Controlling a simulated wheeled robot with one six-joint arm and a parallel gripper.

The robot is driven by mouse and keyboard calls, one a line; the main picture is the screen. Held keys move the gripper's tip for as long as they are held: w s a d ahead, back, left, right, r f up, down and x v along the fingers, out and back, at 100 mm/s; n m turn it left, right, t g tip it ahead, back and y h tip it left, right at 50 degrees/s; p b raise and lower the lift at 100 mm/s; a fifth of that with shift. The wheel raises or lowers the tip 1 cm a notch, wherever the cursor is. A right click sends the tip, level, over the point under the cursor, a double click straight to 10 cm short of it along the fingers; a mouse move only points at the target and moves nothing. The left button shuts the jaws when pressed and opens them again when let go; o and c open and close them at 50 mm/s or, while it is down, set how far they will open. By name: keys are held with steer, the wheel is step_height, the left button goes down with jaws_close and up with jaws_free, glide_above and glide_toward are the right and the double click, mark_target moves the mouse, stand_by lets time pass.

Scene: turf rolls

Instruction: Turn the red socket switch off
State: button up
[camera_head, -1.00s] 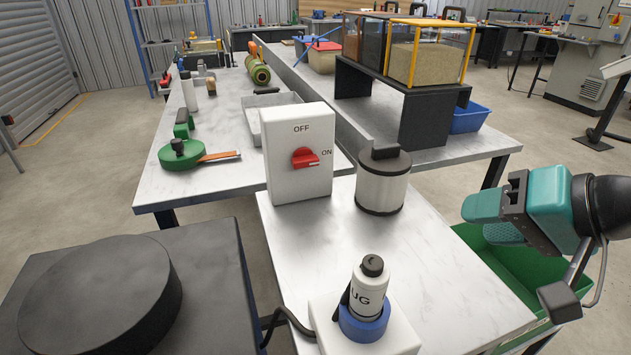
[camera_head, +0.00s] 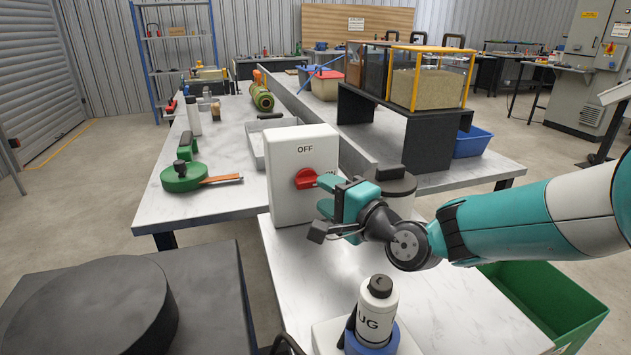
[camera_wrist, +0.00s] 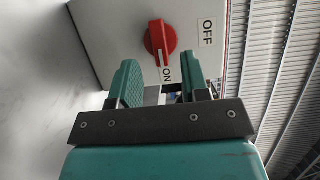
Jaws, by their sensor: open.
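The red switch (camera_head: 308,179) is a rotary knob on the front of a white box (camera_head: 290,207) with OFF printed above and ON to the right. The box stands on the near metal table. In the wrist view the red knob (camera_wrist: 160,42) has its pointer end at the ON label (camera_wrist: 167,74), with the OFF label (camera_wrist: 208,32) to its side. My gripper (camera_head: 326,197) is just in front of the box, to the right of and below the knob. In the wrist view its two teal fingers (camera_wrist: 160,80) are apart, with the knob beyond their tips and nothing between them.
A lidded canister (camera_head: 398,190) stands right behind my gripper, partly hidden by it. A bottle (camera_head: 375,308) in a blue ring stands on the near table. A green crate (camera_head: 550,300) lies below my arm. The table's middle is clear.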

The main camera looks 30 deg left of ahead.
mark_target(312, 185)
steer(key=shift+x, duration=2.05)
steer(key=shift+c, duration=0.4)
jaws_close()
